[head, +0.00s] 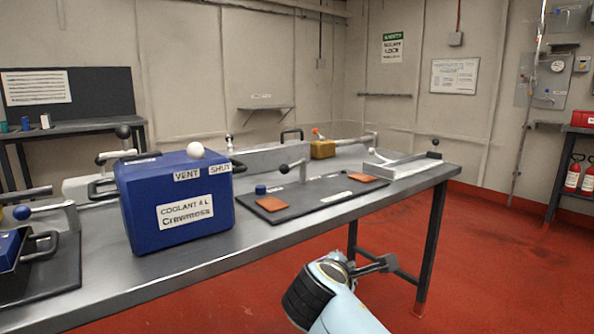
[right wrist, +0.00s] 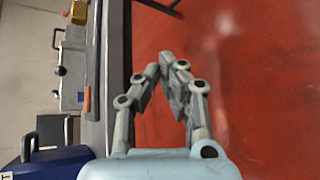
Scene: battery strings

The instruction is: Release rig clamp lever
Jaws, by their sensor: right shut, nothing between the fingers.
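Several levers with ball knobs show in the head view; I cannot tell which is the rig clamp lever. A black-knobbed lever (head: 285,168) stands on a post at the dark plate with orange pads. Another long lever with a black knob (head: 435,142) lies over a pale tray at the table's right end. A blue-knobbed lever (head: 22,212) is at the far left. My right gripper (head: 388,263) is shut and empty, in front of the table's front edge and touching nothing. The right wrist view shows its fingertips (right wrist: 168,68) together above red floor. My left gripper is not in view.
A blue coolant box (head: 142,220) with a white ball on top stands on the grey table (head: 270,238) and hides part of what is behind it. The dark plate (head: 318,204) carries orange pads. The red floor (head: 490,260) right of the table is clear.

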